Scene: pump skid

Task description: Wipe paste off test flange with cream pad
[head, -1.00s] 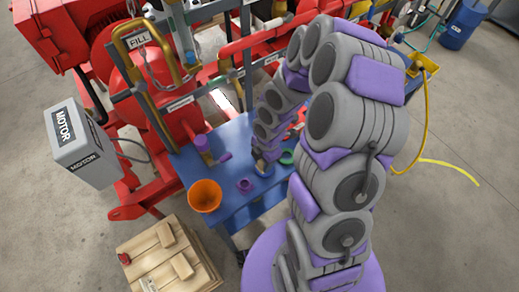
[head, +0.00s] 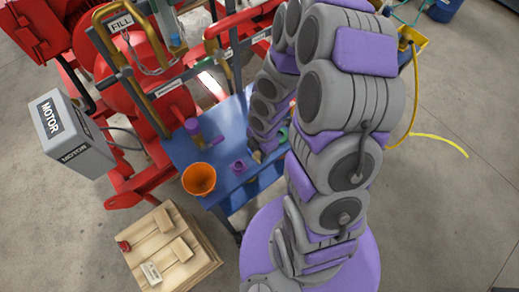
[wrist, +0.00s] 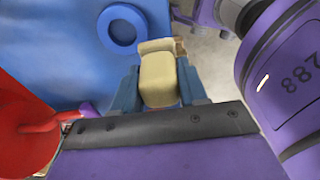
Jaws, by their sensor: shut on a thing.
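The cream pad (wrist: 158,75) is a small block between the blue fingers of my gripper (wrist: 160,88). My gripper is shut on it, and its far end stands clear of the fingers. In the head view my gripper (head: 257,155) is low over the blue table, right of a purple ring (head: 238,167). In the wrist view a blue round ring (wrist: 122,25) lies on the blue surface, left of and beyond the pad, apart from it. I cannot tell whether this ring is the test flange. No paste can be made out.
On the blue table (head: 178,153) stand an orange bucket (head: 199,178), a purple cylinder (head: 192,125) and a green ring (head: 281,135), partly behind my arm. Red pump piping (head: 140,95) rises behind. A wooden crate (head: 150,250) and a grey motor box (head: 70,135) are left.

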